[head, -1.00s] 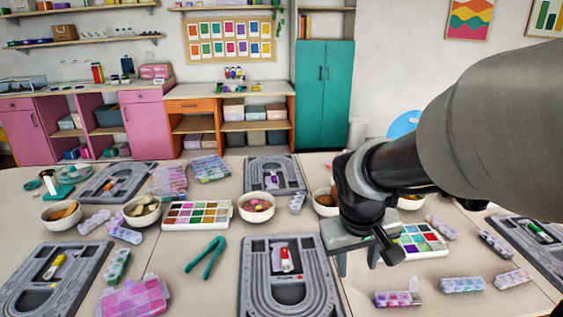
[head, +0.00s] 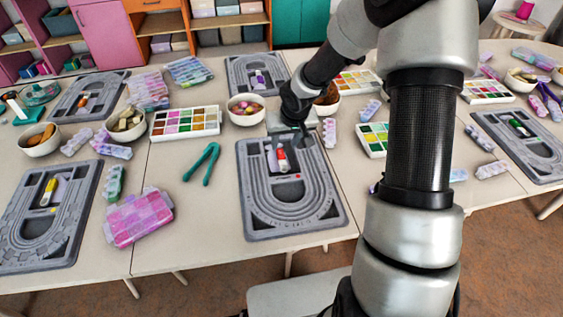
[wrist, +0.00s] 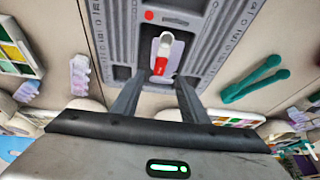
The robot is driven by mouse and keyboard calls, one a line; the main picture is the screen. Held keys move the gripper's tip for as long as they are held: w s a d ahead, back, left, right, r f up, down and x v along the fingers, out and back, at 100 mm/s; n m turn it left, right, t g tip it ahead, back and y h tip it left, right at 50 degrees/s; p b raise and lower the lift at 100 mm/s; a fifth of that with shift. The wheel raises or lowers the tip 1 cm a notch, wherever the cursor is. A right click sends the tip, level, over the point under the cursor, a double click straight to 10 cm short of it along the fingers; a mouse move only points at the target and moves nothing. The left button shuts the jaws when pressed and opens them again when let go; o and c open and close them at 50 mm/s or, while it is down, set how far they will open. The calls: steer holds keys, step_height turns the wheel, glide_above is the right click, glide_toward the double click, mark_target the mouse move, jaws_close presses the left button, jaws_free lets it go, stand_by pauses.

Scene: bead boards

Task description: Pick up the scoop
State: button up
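A small scoop with a red end and a pale end (head: 282,160) lies in the recess of the grey bead board (head: 290,222) at the front middle. In the wrist view the scoop (wrist: 162,56) lies in the board's recess (wrist: 205,45), ahead of and between my fingers. My gripper (head: 304,138) is over the back right part of this board. In the wrist view my gripper (wrist: 160,80) has its two fingers apart with nothing between them. The exact height above the scoop cannot be told.
Green tweezers (head: 201,164) lie left of the board. A bead bowl (head: 246,109) and a paint-like bead tray (head: 186,123) stand behind. Other boards hold similar scoops, such as a yellow one (head: 48,192) at left and a green one (head: 519,127) at right.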

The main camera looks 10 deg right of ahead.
mark_target(281, 154)
steer(key=b+x, duration=0.1)
steer(key=x, duration=0.6)
steer(key=shift+f+b, duration=0.35)
steer(key=shift+f, duration=0.1)
jaws_close()
